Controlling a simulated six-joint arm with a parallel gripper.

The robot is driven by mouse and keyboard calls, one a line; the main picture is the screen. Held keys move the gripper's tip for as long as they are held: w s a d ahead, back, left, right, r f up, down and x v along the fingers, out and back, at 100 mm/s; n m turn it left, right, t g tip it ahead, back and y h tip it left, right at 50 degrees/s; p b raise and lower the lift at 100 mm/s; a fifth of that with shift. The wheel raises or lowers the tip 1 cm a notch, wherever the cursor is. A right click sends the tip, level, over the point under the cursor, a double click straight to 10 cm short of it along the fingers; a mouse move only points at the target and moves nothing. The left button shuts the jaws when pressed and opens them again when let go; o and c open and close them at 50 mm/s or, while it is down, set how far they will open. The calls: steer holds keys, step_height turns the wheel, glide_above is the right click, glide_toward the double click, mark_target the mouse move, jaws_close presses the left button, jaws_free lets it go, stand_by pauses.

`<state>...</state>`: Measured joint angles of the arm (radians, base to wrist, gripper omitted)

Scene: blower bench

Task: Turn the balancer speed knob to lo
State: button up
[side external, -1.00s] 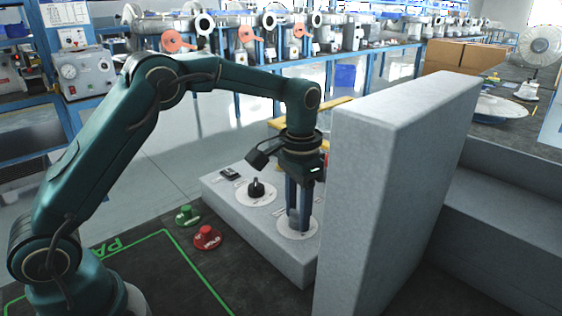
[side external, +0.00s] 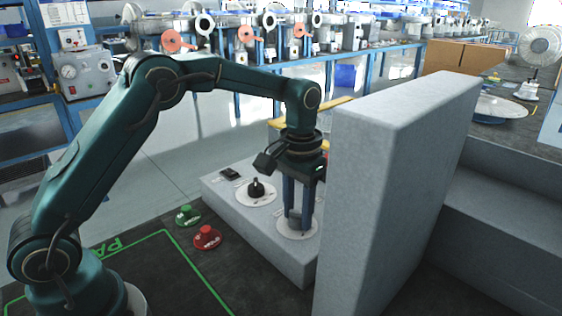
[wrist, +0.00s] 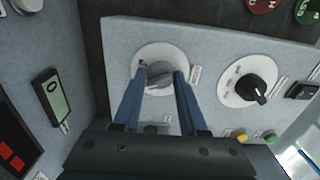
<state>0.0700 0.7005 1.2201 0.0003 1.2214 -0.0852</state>
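My gripper (side external: 297,218) points straight down at the right-hand dial of the grey panel (side external: 262,238). In the wrist view its two blue fingers (wrist: 160,76) stand on either side of a grey knob (wrist: 159,82) and appear to be closed on it. The knob sits on a round white dial plate (wrist: 172,50), which also shows beneath the fingers in the side view (side external: 284,232). The dial's printing is too small to read, and the fingers partly hide the knob.
A black knob (side external: 257,188) on its own white dial stands beside the gripped one. A tall grey wall (side external: 385,200) rises close on the right.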

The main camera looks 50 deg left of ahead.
mark_target(298, 212)
steer(key=o, duration=0.4)
steer(key=shift+r, duration=0.1)
steer(key=shift+r, duration=2.5)
steer(key=shift+r, duration=0.1)
